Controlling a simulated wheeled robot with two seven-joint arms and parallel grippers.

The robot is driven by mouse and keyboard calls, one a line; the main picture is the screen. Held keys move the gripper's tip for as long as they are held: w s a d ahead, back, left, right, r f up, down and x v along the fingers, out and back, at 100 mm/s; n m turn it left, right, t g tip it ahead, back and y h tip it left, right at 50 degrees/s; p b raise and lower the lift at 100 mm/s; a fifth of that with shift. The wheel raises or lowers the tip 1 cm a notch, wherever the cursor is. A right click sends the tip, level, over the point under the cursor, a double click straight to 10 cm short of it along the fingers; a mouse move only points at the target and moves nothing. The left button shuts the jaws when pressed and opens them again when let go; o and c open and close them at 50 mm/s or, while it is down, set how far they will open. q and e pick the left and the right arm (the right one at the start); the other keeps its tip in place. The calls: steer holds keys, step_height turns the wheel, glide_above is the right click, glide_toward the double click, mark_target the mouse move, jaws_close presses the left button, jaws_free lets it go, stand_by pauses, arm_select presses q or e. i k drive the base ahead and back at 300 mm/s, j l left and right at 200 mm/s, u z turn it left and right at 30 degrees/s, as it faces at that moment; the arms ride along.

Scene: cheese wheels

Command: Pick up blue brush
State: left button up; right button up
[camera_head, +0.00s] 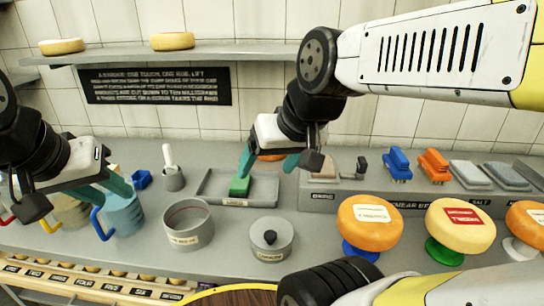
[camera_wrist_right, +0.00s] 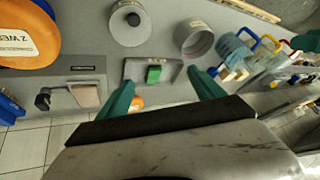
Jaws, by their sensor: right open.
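The blue brush (camera_head: 397,165) sits on the raised grey ledge at the right in the head view, beside an orange brush. In the right wrist view, a blue thing (camera_wrist_right: 10,110) at the left edge, partly cut off, looks like it. My right gripper (camera_head: 267,168) is open and empty, well to the left of the blue brush. It is above the grey tray with the green block, and its spread teal fingers also show in the right wrist view (camera_wrist_right: 160,78). My left gripper (camera_head: 105,190) is over the blue-handled jug at the far left; its finger gap is unclear.
The orange brush (camera_head: 434,163) and grey blocks (camera_head: 471,174) share the ledge. Cheese wheels (camera_head: 370,222) on coloured stands are in front of it. A green block (camera_head: 239,186) lies in a tray (camera_head: 209,185). A pot (camera_head: 187,224) and lidded tin (camera_head: 271,239) stand in front.

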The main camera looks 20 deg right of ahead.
mark_target(396, 164)
steer(key=z, duration=1.8)
